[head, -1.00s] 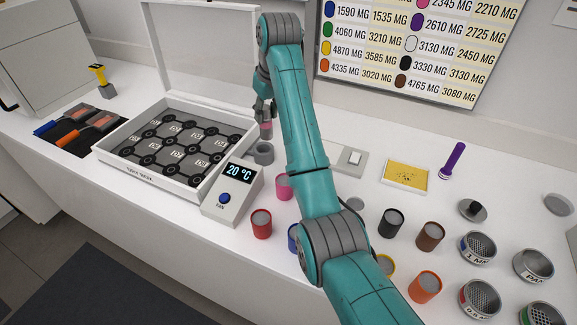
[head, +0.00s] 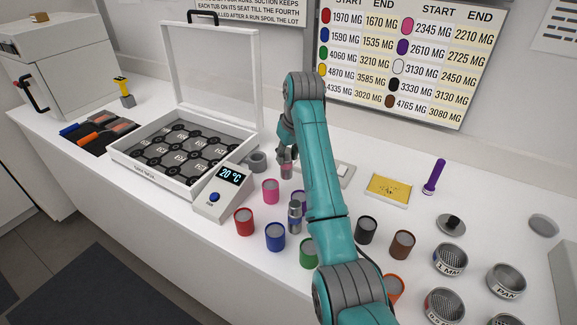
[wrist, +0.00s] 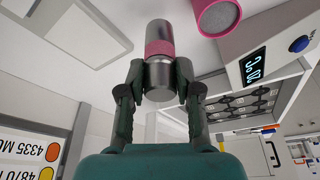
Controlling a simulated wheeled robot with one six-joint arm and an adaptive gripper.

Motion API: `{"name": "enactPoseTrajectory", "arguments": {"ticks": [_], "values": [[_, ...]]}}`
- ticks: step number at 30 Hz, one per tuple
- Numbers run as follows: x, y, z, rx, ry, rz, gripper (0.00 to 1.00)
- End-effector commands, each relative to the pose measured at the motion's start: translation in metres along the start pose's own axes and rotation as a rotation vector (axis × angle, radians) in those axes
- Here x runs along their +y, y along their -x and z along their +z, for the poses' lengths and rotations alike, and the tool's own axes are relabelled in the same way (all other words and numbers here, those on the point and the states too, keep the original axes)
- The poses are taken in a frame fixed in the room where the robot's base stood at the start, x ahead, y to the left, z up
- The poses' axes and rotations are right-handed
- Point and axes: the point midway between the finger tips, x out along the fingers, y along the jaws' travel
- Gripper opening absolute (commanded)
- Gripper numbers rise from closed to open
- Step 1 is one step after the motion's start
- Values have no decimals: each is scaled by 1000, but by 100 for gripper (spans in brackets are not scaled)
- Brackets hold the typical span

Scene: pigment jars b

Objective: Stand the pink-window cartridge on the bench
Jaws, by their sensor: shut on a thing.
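The pink-window cartridge (wrist: 160,48) is a silver cylinder with a pink band. In the head view my gripper (head: 286,150) points down, and the cartridge (head: 286,168) hangs roughly upright between the fingers, low over the white bench (head: 180,225). I cannot tell whether its base touches the bench. It is just right of a grey round holder (head: 257,161) and behind the pink jar.
The pink jar (head: 270,191), red jar (head: 243,221), blue jar (head: 275,236) and green jar (head: 308,254) stand in front. Another silver cartridge (head: 295,216) stands near the blue jar. The open-lidded tray box (head: 155,180) and its temperature unit (head: 222,190) are left.

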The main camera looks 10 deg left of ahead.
Motion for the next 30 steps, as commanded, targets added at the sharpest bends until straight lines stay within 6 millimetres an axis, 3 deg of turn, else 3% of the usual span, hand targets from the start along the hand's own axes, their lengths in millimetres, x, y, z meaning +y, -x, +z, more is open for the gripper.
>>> {"name": "enactPoseTrajectory", "arguments": {"ticks": [9, 20, 21, 24, 30], "values": [[0, -33, 10, 0, 0, 0, 0], [0, -37, 11, 1, 0, 0, 0], [0, -38, 12, 1, 0, 0, 36], [0, -37, 12, 1, 0, 0, 58], [0, -37, 11, 1, 0, 0, 58]]}}
